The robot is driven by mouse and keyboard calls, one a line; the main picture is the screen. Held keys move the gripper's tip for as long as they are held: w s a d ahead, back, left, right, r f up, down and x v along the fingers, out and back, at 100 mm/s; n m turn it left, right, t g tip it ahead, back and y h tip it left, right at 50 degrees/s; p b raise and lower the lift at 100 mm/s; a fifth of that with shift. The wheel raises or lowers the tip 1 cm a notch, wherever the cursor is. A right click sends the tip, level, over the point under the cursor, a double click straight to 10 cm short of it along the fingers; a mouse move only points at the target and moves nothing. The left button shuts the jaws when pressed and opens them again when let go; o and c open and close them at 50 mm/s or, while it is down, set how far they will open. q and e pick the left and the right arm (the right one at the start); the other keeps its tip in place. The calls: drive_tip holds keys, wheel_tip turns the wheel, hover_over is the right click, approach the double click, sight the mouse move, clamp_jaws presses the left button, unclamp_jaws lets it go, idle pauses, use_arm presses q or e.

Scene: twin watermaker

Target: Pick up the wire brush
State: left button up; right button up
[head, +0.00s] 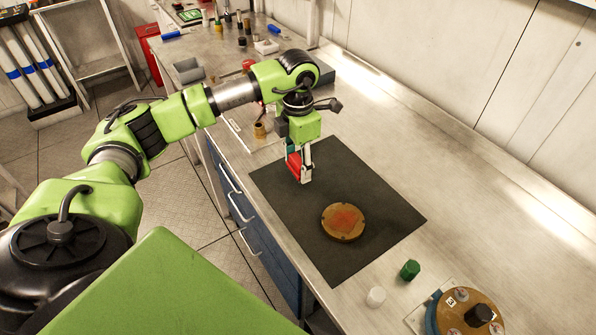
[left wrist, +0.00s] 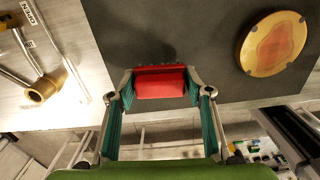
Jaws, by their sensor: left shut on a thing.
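A small red block-shaped thing, which looks like the wire brush (left wrist: 160,84), sits between the two fingers of my left gripper (head: 301,170). Its red side also shows in the head view (head: 292,164), partly hidden by the gripper. Dark marks run along its far edge in the left wrist view; bristles cannot be made out. The gripper is shut on it and points down over the left part of the dark mat (head: 292,212). I cannot tell whether the brush touches the mat. My right gripper is not in view.
A round brass-coloured disc (head: 342,222) with a rusty patch lies on the mat. A green cap (head: 410,270), a white cap (head: 376,296) and a round device with a black knob (head: 478,315) stand in front. A brass fitting (head: 259,129) is left of the mat.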

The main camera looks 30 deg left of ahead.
use_arm(q)
drive_tip(key=s+d+r+b, duration=0.3)
drive_tip(key=s+d+r, duration=0.5)
drive_tip(key=s+r, duration=0.2)
drive_tip(key=shift+s+d+r, duration=0.35)
drive_tip(key=shift+s, duration=0.25)
drive_tip(key=o, duration=0.5)
drive_tip(key=c, duration=0.3)
